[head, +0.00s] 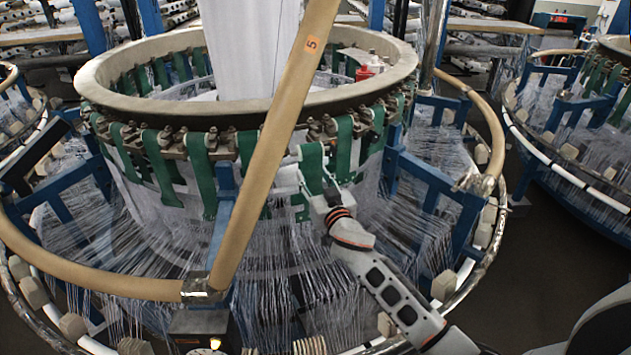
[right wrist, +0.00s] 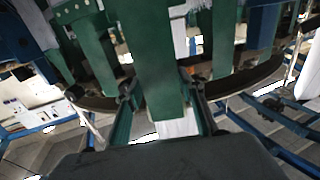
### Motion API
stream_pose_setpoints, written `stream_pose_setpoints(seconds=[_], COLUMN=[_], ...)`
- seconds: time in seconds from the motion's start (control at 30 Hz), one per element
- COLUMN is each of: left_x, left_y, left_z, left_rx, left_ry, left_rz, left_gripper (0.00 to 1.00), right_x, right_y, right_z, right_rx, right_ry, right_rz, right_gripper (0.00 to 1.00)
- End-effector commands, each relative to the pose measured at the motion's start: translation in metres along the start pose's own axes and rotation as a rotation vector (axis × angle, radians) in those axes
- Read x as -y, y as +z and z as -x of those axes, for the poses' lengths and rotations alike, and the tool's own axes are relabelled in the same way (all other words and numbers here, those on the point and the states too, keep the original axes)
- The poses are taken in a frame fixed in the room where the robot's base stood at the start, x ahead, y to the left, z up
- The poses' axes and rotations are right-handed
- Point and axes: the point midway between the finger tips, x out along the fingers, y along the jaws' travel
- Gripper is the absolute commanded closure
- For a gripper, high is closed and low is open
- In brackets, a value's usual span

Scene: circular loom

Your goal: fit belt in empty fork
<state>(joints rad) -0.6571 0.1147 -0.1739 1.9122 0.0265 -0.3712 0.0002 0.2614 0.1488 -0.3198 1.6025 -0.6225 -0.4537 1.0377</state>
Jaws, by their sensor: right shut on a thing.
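A green belt (head: 311,168) hangs below the ring on the near right side of the loom; it also fills the middle of the right wrist view (right wrist: 150,50). My right gripper (head: 327,190) reaches up from the lower right and is shut on this belt near its lower end. In the right wrist view my gripper's fingers (right wrist: 163,112) lie on either side of the belt. Metal forks (head: 322,127) line the underside of the ring just above the belt. I cannot tell which fork is empty or whether the belt touches one. My left gripper is out of view.
The loom's pale ring (head: 240,107) carries several other green belts (head: 203,175) close by. A slanted tan rail (head: 275,140) crosses left of my right gripper. Thin white threads spread below.

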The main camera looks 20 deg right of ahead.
Motion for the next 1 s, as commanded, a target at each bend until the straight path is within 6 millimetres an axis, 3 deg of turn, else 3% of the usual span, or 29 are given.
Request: stream_pose_setpoints(seconds=[0.33, 0.57, 1.0], left_x=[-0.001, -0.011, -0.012], left_y=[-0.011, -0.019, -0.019], left_z=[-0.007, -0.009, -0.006], left_rx=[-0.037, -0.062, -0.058], left_ry=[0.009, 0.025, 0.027], left_rz=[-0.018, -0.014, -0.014], left_gripper=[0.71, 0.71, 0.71], right_x=[0.000, 0.001, 0.001], right_y=[-0.001, -0.001, -0.003], right_z=[-0.029, -0.048, -0.047], right_rx=[-0.003, -0.003, -0.002], right_ry=[0.000, -0.001, -0.001], right_rz=[0.001, 0.001, -0.001], right_gripper=[1.00, 1.00, 1.00])
